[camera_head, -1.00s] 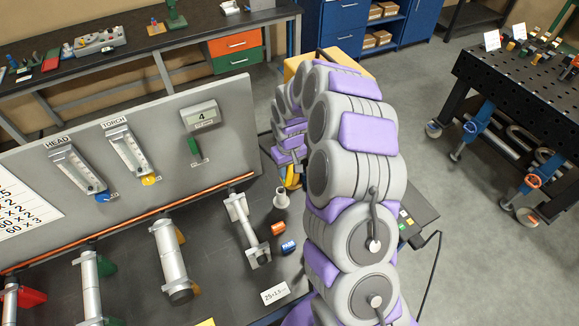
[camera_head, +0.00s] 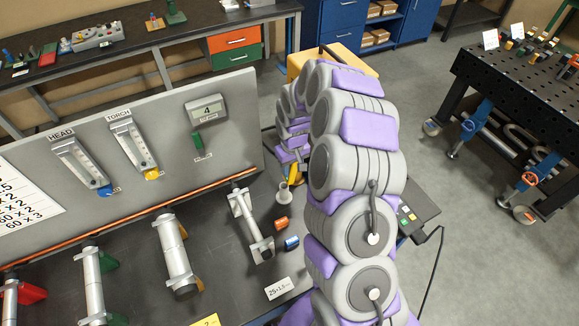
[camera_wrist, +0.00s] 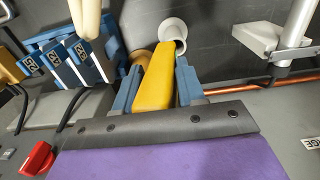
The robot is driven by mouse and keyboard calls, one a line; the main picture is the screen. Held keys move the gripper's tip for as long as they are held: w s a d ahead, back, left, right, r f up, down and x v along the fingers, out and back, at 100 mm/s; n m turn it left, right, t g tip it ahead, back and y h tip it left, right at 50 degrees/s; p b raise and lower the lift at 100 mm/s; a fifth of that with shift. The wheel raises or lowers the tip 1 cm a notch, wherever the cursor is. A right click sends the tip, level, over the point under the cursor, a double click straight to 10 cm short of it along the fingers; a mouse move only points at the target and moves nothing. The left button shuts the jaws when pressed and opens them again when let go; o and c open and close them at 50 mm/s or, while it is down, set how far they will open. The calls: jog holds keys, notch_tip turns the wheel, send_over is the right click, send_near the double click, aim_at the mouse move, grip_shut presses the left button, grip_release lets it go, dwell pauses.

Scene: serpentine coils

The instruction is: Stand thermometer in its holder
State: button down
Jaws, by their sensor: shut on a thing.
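The thermometer (camera_wrist: 157,78) has a yellow body in the wrist view. My gripper (camera_wrist: 155,85) is shut on it, with a blue-grey finger on either side. Its far end overlaps the rim of the white round holder (camera_wrist: 173,31). I cannot tell whether it is inside the opening or only in front of it. In the head view the small white holder (camera_head: 283,194) stands on the dark bench beside the coil tube, partly hidden by my arm. My gripper is mostly hidden behind my arm there.
A metal tube with white end blocks (camera_head: 250,226) lies left of the holder. Orange (camera_head: 282,224) and blue (camera_head: 291,243) small cylinders lie near it. A grey panel (camera_head: 232,150) with gauges stands behind. Labelled blue blocks (camera_wrist: 87,62) and a red knob (camera_wrist: 36,158) are at the wrist view's left.

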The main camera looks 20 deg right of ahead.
jog(key=shift+s+d+f, duration=0.1)
jog(key=shift+d+f, duration=0.15)
jog(key=shift+f, duration=0.7)
jog(key=shift+f+b, duration=0.35)
jog(key=shift+f, duration=0.05)
jog(key=shift+s+f, duration=0.1)
jog(key=shift+f, duration=0.05)
